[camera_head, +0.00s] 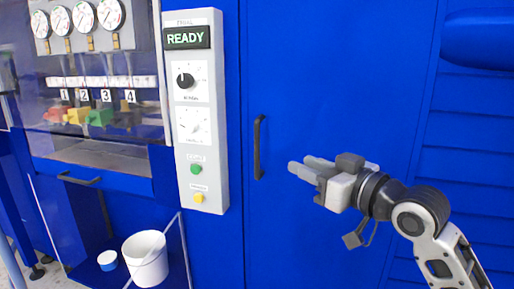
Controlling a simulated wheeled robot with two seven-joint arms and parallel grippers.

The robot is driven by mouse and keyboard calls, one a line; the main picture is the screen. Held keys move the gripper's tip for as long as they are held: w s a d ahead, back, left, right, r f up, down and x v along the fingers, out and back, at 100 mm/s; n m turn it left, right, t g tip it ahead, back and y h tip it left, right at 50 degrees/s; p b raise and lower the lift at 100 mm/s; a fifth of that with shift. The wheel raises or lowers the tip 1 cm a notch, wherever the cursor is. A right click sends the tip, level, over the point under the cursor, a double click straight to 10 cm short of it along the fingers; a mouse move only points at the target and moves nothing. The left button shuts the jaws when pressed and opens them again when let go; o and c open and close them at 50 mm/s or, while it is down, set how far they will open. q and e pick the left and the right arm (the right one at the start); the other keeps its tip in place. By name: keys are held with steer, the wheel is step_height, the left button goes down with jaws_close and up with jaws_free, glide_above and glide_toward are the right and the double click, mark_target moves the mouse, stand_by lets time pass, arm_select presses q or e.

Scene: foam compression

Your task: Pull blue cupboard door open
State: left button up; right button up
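The blue cupboard door (335,85) stands flat and looks closed in the head view, right of the grey control panel. Its black vertical handle (258,147) is on the door's left side. My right gripper (298,166) is in front of the door, a little right of the handle and apart from it. Its fingers point left toward the handle. The fingers overlap in this view, so the gap between them is not clear. I see nothing held in it. My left gripper is not in view.
A grey control panel (203,110) with a READY display, dials and buttons stands left of the door. A machine with gauges and a clear front (95,85) is at the left. A white bucket (146,259) and a small blue-and-white container (107,260) stand at the lower left.

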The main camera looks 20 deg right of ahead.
mark_target(259, 147)
steer(key=p+x, duration=0.1)
steer(key=x, duration=1.4)
steer(key=shift+c, duration=0.3)
steer(key=shift+s, duration=0.1)
jaws_close()
